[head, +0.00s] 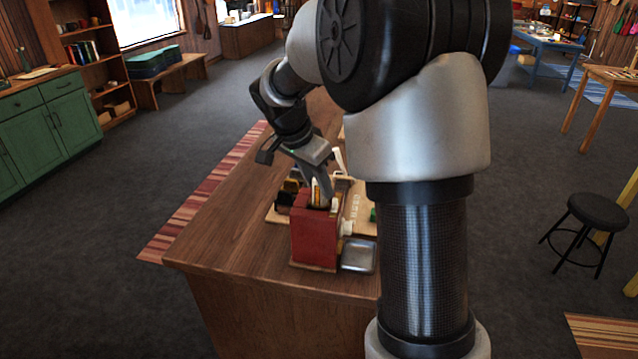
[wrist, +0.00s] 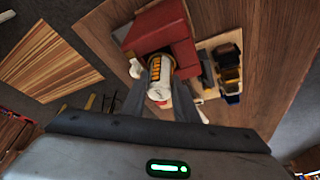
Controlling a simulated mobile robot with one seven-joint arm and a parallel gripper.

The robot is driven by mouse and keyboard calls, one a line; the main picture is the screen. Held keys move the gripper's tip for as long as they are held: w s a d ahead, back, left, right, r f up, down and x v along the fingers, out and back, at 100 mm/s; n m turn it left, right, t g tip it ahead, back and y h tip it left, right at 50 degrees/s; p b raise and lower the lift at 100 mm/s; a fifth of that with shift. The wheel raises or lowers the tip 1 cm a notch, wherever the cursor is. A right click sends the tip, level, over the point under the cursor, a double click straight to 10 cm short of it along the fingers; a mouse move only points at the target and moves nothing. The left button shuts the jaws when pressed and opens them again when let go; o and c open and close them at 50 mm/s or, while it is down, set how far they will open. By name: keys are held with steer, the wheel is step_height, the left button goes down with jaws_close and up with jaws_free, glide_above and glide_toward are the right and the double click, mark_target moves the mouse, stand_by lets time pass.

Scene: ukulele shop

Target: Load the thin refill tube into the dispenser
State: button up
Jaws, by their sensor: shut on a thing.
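The dispenser is a red box (head: 315,237) standing upright on the wooden counter, with an opening in its top and a white spout on its right side. It also shows in the wrist view (wrist: 165,28). The refill tube (wrist: 158,85) is white with an orange-yellow label. My gripper (wrist: 160,102) is shut on it. In the head view, my gripper (head: 318,188) is right over the top of the dispenser, and the tube shows upright at the opening. The tube's far end is hidden at the dispenser, so I cannot tell how deep it reaches.
A small metal tray (head: 358,256) sits right of the dispenser. Behind it is a light wooden board (head: 362,205) with dark holders (wrist: 228,70). The counter's left part (head: 235,220) is clear. A black stool (head: 597,212) stands on the floor at the right.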

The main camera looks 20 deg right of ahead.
steer(key=shift+f+b, duration=0.65)
steer(key=shift+b, duration=0.25)
stand_by(0.4)
steer(key=o, duration=0.8)
steer(key=shift+o, duration=0.2)
steer(key=shift+r, duration=0.1)
steer(key=p+v, duration=0.5)
steer(key=v, duration=0.6)
steer(key=shift+a, duration=0.1)
